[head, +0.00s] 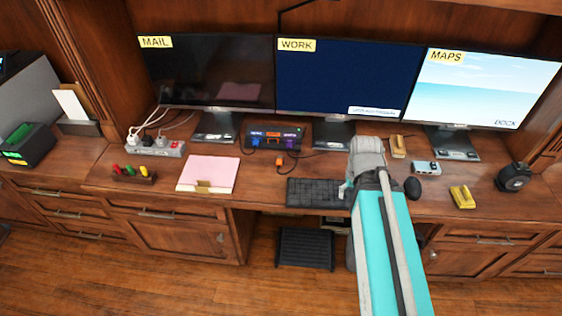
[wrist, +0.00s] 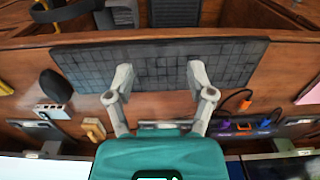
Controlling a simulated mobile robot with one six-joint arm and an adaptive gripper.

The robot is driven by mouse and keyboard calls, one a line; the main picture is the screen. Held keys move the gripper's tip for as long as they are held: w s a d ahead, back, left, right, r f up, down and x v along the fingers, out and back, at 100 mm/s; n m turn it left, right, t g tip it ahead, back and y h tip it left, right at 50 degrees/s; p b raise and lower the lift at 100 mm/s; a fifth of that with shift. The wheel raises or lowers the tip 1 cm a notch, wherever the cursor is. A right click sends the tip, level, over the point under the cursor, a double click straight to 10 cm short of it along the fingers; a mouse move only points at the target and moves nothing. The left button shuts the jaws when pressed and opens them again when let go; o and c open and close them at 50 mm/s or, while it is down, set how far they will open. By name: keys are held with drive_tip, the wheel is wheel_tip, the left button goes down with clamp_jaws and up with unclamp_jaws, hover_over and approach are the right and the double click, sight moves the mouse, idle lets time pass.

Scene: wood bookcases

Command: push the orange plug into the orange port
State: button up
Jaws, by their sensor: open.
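The orange plug (head: 279,161) lies on the desk at the end of a dark cable, in front of a black port box (head: 262,143). It also shows right of my gripper in the wrist view (wrist: 245,105). The orange port (head: 273,134) is the middle coloured one on the box, between a blue and a purple one; in the wrist view the orange port (wrist: 243,126) faces the plug. Plug and port are apart. My gripper (wrist: 160,72) is open and empty above the keyboard (wrist: 155,62). In the head view my gripper (head: 347,188) is right of the plug.
Monitors stand behind, the WORK monitor (head: 345,80) nearest the port box. A pink folder (head: 208,172) and power strip (head: 157,147) lie left. Desk around the plug is mostly clear.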

drive_tip(key=w+a+t, duration=0.1)
drive_tip(key=w+a, duration=2.2)
drive_tip(key=a, duration=0.1)
drive_tip(key=shift+w+r+m+t, duration=0.25)
drive_tip(key=shift+r+m+t, duration=0.05)
drive_tip(key=shift+r+t, duration=0.1)
drive_tip(key=shift+d+f, duration=0.1)
drive_tip(key=shift+f, duration=0.1)
drive_tip(key=b, duration=0.8)
hover_over(280, 160)
drive_tip(key=f, duration=0.8)
drive_tip(key=shift+s+f, duration=0.1)
drive_tip(key=shift+s, duration=0.3)
drive_tip(key=shift+f, duration=0.1)
drive_tip(key=shift+w+f+b, duration=0.2)
drive_tip(key=shift+f+b, duration=1.05)
drive_tip(key=shift+b, duration=0.05)
drive_tip(key=shift+w+f+b, duration=0.15)
drive_tip(key=shift+f+b, duration=1.1)
drive_tip(key=shift+b, duration=0.05)
drive_tip(key=c, duration=1)
